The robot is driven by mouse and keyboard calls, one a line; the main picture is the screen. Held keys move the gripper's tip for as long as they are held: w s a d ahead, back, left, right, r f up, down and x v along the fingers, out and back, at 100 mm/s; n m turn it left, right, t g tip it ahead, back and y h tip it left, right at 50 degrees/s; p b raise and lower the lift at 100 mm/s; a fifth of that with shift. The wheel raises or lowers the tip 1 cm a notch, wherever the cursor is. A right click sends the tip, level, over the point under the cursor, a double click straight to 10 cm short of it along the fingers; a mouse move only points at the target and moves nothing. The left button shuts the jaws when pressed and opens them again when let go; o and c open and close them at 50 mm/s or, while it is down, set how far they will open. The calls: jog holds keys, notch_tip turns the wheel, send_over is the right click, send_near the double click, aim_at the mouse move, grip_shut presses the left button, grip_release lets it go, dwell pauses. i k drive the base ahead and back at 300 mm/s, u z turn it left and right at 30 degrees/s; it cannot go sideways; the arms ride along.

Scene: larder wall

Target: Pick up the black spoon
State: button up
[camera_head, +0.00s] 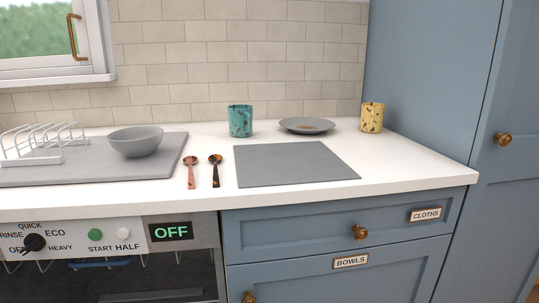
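A spoon with a black bowl and a speckled reddish-brown handle (215,169) lies on the white counter, just left of a grey square mat. Its bowl end points to the back and its handle to the front. A pinkish-red spoon (191,171) lies close beside it on the left, roughly parallel, with a small gap between them. No spoon with an all-black handle shows. My gripper is not in view.
The grey mat (290,163) lies bare on the counter (420,169). Behind it stand a teal cup (240,121), a grey plate (307,125) and a yellow cup (372,118). A grey bowl (136,143) and white rack (42,145) are at left.

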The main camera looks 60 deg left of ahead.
aim_at(214, 159)
jog(key=i, duration=1)
jog(key=u, duration=2.1)
